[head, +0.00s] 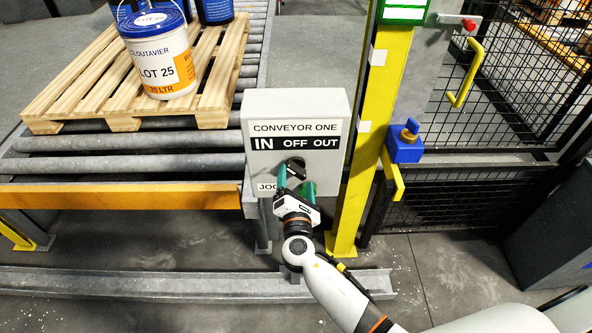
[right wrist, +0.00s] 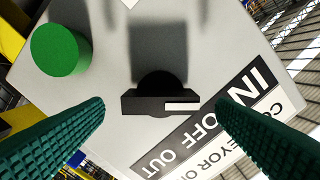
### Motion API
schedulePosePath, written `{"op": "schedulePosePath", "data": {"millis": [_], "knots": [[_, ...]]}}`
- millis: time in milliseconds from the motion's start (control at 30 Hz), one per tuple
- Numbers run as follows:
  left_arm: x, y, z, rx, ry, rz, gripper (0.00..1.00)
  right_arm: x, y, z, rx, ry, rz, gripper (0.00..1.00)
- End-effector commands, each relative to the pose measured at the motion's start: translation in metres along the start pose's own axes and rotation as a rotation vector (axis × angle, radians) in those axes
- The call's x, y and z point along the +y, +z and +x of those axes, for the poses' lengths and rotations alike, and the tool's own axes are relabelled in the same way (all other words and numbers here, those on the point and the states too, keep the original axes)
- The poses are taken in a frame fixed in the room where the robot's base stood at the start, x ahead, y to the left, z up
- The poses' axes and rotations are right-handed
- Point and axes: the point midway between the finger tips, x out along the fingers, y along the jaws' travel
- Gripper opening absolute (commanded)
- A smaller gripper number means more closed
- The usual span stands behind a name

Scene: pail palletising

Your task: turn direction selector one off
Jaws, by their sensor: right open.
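The grey control box (head: 338,112) is labelled CONVEYOR ONE, with a black strip reading IN, OFF, OUT. Its black direction selector (right wrist: 148,104) is a knob with a bar and a white mark at one end. In the right wrist view the mark is at the bar's right end, toward IN. My right gripper (head: 295,182) is open in front of the box. In the right wrist view its green fingers (right wrist: 160,125) are apart, one on each side of the selector, not closed on it. The fingers partly hide the knob in the head view. My left gripper is not in view.
A green button (right wrist: 62,50) is beside the selector on the box. A yellow post (head: 375,110) with a blue switch (head: 404,150) stands right of the box. A roller conveyor (head: 120,165) at left carries a wooden pallet (head: 125,124) with pails (head: 160,60).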

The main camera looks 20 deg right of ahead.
Motion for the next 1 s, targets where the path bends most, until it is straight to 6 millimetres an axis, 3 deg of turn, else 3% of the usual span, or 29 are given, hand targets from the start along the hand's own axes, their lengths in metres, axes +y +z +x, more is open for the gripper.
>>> {"op": "schedulePosePath", "data": {"millis": [200, 567, 833, 1000], "knots": [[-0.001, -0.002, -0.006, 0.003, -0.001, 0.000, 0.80, -0.001, 0.000, 0.026, 0.000, -0.001, -0.001, 0.80], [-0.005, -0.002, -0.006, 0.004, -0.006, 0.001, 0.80, 0.001, 0.001, 0.031, -0.001, 0.000, 0.001, 0.80], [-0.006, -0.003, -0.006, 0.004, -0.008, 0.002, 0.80, 0.001, 0.001, 0.030, -0.001, 0.001, 0.000, 0.37], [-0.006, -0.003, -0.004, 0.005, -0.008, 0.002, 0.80, 0.001, 0.001, 0.030, -0.002, 0.001, 0.006, 0.35]]}}
